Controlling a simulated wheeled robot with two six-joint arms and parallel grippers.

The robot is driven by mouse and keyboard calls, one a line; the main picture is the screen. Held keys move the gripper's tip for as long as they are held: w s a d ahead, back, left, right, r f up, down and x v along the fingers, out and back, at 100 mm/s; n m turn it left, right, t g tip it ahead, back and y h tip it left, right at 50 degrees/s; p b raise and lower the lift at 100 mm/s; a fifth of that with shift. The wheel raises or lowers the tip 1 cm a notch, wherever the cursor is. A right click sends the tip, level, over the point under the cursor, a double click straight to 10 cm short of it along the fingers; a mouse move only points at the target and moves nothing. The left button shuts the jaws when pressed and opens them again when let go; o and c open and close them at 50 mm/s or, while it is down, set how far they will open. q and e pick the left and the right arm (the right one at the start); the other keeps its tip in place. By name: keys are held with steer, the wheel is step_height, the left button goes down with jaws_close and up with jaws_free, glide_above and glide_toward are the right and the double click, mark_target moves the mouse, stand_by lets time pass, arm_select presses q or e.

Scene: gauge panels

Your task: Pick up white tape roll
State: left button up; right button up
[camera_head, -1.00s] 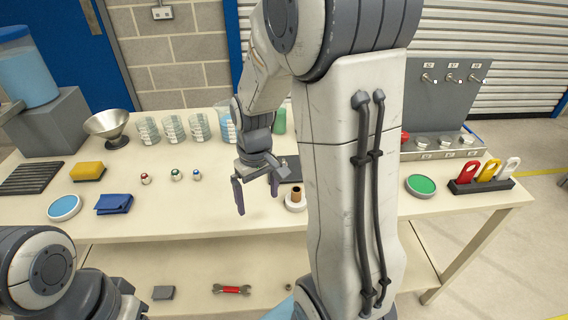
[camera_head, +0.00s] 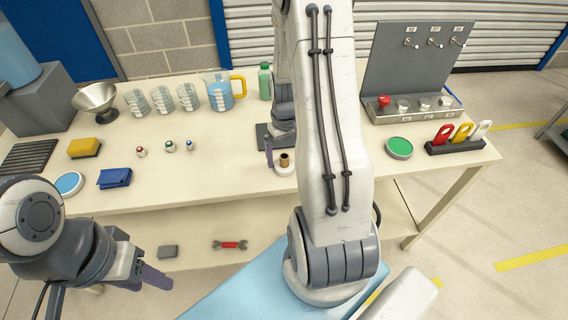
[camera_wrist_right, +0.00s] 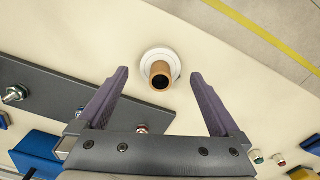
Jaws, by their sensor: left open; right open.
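The white tape roll (camera_head: 284,169) stands on the workbench with a brown cylinder rising from its middle; my right arm partly covers it in the head view. In the right wrist view the white ring (camera_wrist_right: 174,56) lies straight ahead, between and just beyond the fingertips. My right gripper (camera_wrist_right: 159,74) is open and empty, its two purple fingers apart on either side of the roll's line; in the head view only one finger (camera_head: 269,152) shows clearly. My left gripper (camera_head: 150,277) is open and empty at the lower left, in front of the bench and away from the roll.
A dark flat plate (camera_head: 264,136) lies just behind the roll. A green bottle (camera_head: 265,82) and a blue measuring jug (camera_head: 220,92) stand further back. A green-topped disc (camera_head: 399,147) is to the right. The bench top in front of the roll is clear.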

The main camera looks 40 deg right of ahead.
mark_target(285, 156)
steer(key=shift+f, duration=1.55)
steer(key=shift+c, duration=0.3)
steer(key=c, duration=1.2)
steer(key=shift+r, duration=0.1)
steer(key=shift+c, duration=0.2)
